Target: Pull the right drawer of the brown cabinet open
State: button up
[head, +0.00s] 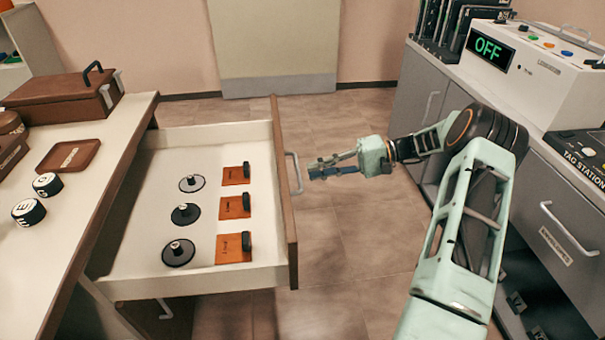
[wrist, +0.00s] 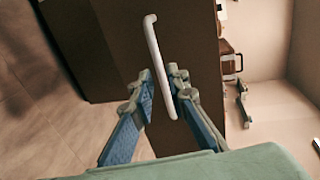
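The drawer (head: 281,268) with a brown front stands pulled far out from the cabinet (head: 125,150) on the left, its white inside showing. Its pale bar handle (head: 298,180) is on the outer face; it also shows in the wrist view (wrist: 155,45). My gripper (head: 314,169) is just right of the handle, with a small gap in the head view. In the wrist view my gripper (wrist: 163,83) is open, and the handle's lower part shows between the two fingers. I see no finger clearly closed on it.
The drawer holds black discs with knobs (head: 185,214) and orange cards with black pieces (head: 234,207). A brown case (head: 62,98) and black round pieces (head: 28,212) are on the worktop. A grey cabinet with a device reading OFF (head: 489,49) stands right. Tiled floor (head: 345,235) lies between.

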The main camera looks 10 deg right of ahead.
jog(key=v, duration=0.6)
jog(key=shift+d, duration=0.25)
